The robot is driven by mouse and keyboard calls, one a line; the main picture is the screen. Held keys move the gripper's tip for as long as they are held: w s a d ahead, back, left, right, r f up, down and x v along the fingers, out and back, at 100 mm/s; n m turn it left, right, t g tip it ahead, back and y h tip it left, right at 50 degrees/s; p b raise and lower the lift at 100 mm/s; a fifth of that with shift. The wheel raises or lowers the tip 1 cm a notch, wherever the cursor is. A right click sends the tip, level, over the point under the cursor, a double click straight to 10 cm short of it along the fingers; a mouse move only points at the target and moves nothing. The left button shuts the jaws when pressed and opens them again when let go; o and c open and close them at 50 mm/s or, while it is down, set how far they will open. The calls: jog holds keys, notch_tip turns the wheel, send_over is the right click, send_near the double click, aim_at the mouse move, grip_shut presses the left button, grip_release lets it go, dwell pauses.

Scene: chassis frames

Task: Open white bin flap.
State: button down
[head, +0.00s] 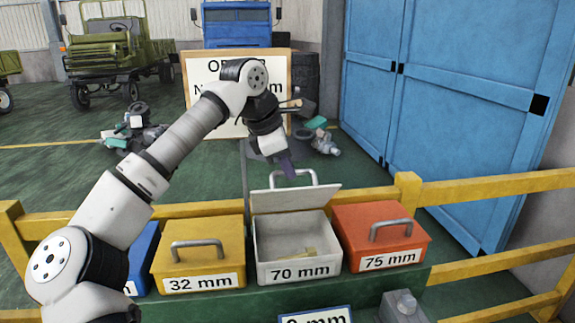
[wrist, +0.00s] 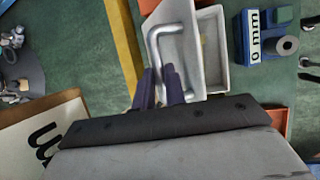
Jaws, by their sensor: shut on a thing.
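The white bin (head: 300,268) labelled 70 mm stands in the row of bins with its flap (head: 297,199) raised, so the inside shows. A small yellowish thing (head: 290,254) lies in it. The flap's metal handle (head: 301,175) stands at its top edge. My gripper (head: 289,168), with purple fingers, is at the left side of this handle. In the wrist view the purple fingers (wrist: 160,88) are shut on the lower part of the handle (wrist: 158,48). The fingers hide part of the handle there.
A yellow 32 mm bin (head: 200,262) is at the left and an orange 75 mm bin (head: 378,240) at the right, both closed. A yellow rail (head: 480,188) runs behind the bins. A grey part (head: 402,303) sits in front.

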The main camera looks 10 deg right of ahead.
jog(key=shift+w+a+f, duration=0.1)
jog(key=shift+w+f, duration=0.15)
jog(key=shift+w, duration=0.35)
jog(key=c, duration=1.7)
grip_release()
jog(key=shift+f, duration=0.1)
jog(key=shift+o, duration=1.2)
jog(key=shift+w+f, duration=0.1)
jog(key=shift+w, duration=0.15)
jog(key=shift+s+r, duration=0.2)
jog(key=shift+r, duration=0.05)
jog(key=shift+a+r, duration=0.1)
jog(key=shift+r, duration=0.25)
jog(key=b+v, duration=0.1)
jog(key=v, duration=1.2)
jog(key=shift+s+r, duration=0.1)
